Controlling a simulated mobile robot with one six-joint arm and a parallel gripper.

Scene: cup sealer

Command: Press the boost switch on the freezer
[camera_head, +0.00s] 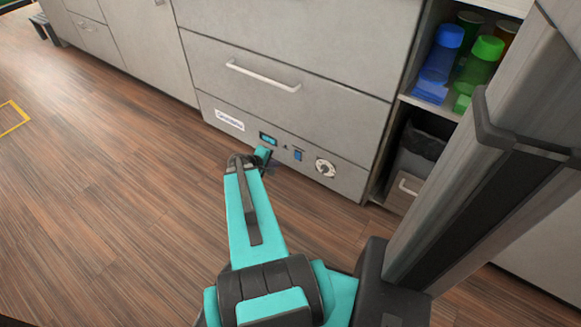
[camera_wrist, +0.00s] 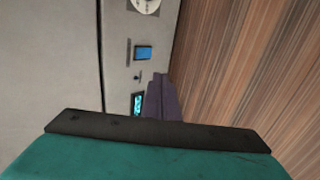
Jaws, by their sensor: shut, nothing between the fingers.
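The freezer (camera_head: 290,50) is a grey drawer unit with a control strip along its bottom. The strip carries a lit display (camera_head: 268,139), a blue rocker switch (camera_head: 298,155) and a round dial (camera_head: 325,167). In the wrist view the blue switch (camera_wrist: 143,53) is in clear sight, with the display (camera_wrist: 138,104) partly covered below it. I cannot read which one is labelled boost. My gripper (camera_head: 272,168) is low in front of the strip, near the display and left of the blue switch. Its dark fingers (camera_wrist: 160,97) are shut and empty; whether they touch the panel is unclear.
A shelf (camera_head: 430,107) with blue and green bottles stands right of the freezer, above a dark-lined bin (camera_head: 418,150). My own column fills the right side. Open wooden floor (camera_head: 110,200) lies to the left. A drawer handle (camera_head: 262,76) juts out above the strip.

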